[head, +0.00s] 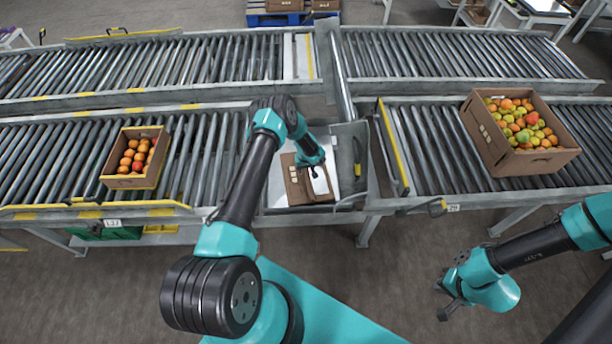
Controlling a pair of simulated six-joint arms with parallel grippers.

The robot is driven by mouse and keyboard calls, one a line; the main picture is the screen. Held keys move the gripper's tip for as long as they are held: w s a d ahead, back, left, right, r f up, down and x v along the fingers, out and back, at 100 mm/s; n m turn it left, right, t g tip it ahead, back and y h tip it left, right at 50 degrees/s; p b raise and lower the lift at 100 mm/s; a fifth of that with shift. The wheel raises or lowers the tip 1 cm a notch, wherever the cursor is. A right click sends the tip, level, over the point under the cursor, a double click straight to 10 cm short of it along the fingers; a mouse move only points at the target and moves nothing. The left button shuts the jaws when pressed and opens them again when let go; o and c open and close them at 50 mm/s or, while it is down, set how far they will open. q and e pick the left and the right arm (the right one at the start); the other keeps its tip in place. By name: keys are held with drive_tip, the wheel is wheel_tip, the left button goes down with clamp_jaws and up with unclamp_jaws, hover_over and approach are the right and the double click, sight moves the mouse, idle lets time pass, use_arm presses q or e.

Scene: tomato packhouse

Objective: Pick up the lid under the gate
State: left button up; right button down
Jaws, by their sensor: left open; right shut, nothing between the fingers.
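A brown cardboard piece, which looks like the lid (296,184), lies on a pale surface in the gap between the two near conveyor sections. My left gripper (318,176) is open and points down over the right part of the lid; whether its fingers touch it I cannot tell. The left arm hides part of the gap. A grey panel with a yellow handle, perhaps the gate (350,140), stands just right of the lid. My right gripper (442,302) is shut and empty, low over the floor at the right.
A small box of tomatoes (109,180) sits on the left near rollers. A larger box of mixed tomatoes (548,166) sits on the right near rollers. A yellow-edged bar (392,146) borders the right rollers. The far conveyor (440,52) is empty.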

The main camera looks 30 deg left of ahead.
use_arm(q)
drive_tip(key=shift+f, duration=1.15)
drive_tip(key=shift+c, duration=0.3)
clamp_jaws()
